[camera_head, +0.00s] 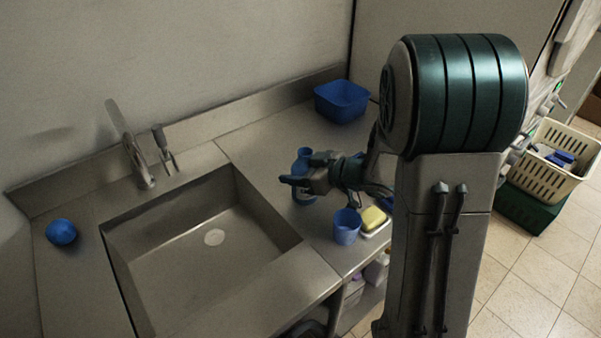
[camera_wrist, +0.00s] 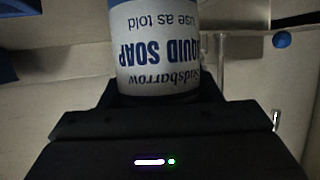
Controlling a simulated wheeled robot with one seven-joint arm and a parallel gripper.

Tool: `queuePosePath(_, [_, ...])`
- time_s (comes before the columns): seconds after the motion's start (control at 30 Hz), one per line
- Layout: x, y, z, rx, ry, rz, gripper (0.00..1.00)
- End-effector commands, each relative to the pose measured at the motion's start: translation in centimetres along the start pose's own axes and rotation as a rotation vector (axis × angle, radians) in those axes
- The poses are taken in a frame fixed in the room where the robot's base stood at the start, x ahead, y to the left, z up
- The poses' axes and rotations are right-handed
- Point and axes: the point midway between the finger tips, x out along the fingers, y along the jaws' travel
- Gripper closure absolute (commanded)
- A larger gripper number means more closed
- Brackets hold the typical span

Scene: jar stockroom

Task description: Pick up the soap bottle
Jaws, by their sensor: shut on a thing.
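The soap bottle (camera_wrist: 155,50) fills the top middle of the wrist view. It has a white label with blue print reading "LIQUID SOAP", which appears upside down, and a blue band. My gripper (camera_wrist: 158,98) is shut on it, with a dark finger on each side of its body. In the head view, my gripper (camera_head: 298,186) is over the counter right of the sink. The blue bottle (camera_head: 303,156) shows just behind and above it there, partly hidden by the gripper. I cannot tell whether the bottle still touches the counter.
A blue cup (camera_head: 347,226) and a yellow sponge (camera_head: 373,218) on a white dish stand near the counter's front right. A blue tub (camera_head: 341,101) is at the back. The sink (camera_head: 190,245) has a tap (camera_head: 130,147) behind it. A round blue thing (camera_head: 61,232) lies left.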

Motion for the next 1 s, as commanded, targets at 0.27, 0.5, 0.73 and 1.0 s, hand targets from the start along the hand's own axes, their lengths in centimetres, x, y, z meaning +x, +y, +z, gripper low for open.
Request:
queuePosePath(0.27, [-0.5,0.0,-1.2,-0.002,0.003,0.000,0.70])
queuePosePath(0.5, [-1.4,0.1,-3.5,-0.004,0.004,0.001,0.70])
queuePosePath(0.73, [-1.9,2.4,-5.1,-0.001,0.002,0.002,0.70])
queuePosePath(1.0, [-2.4,5.6,-6.9,-0.001,0.002,0.001,0.70])
